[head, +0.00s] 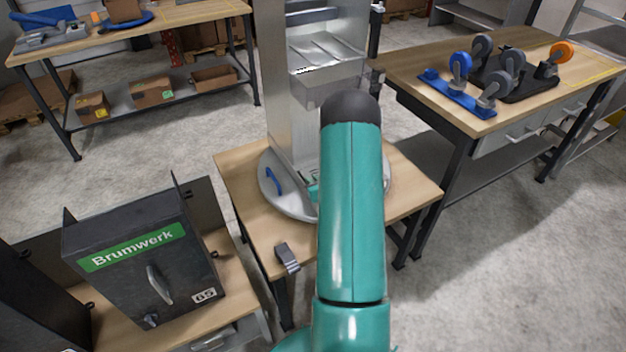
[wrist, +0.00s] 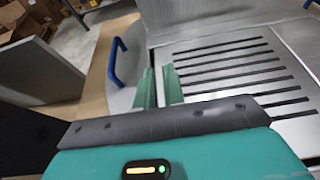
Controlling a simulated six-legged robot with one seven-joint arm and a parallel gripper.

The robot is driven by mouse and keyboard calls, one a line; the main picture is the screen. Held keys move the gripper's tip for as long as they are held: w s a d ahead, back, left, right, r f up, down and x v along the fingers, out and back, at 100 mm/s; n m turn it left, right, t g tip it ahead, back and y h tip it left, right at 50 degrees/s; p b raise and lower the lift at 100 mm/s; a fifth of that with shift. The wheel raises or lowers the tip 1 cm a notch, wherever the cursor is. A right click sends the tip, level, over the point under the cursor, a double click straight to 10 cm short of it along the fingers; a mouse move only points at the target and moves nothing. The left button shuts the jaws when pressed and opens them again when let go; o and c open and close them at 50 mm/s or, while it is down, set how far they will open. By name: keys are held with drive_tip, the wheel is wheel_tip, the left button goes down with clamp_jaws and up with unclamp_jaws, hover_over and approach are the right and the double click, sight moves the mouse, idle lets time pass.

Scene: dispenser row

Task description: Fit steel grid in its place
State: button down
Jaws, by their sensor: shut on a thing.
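The steel grid (wrist: 235,72), a flat metal plate with several dark parallel slots, lies right of the fingers in the wrist view. My gripper (wrist: 159,74) has its two green fingers at the grid's left edge and is shut on it; the exact contact is hard to see. The grid is low at the foot of the metal dispenser (head: 290,125), over or on its round grey base (head: 267,199). I cannot tell whether it is seated. In the head view my arm hides the grid and most of the gripper.
A blue handle (head: 272,180) stands on the base's left side and also shows in the wrist view (wrist: 117,62). A dark Brumwerk box (head: 140,255) is at left. A small grey clamp (head: 287,257) sits on the table's front edge. A right-hand table (head: 420,65) holds casters.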

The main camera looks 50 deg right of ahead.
drive_tip(key=c, duration=1.4)
unclamp_jaws()
drive_tip(key=v, duration=1.3)
drive_tip(key=shift+s+r, duration=0.2)
drive_tip(key=shift+s, duration=0.1)
drive_tip(key=shift+a, duration=0.1)
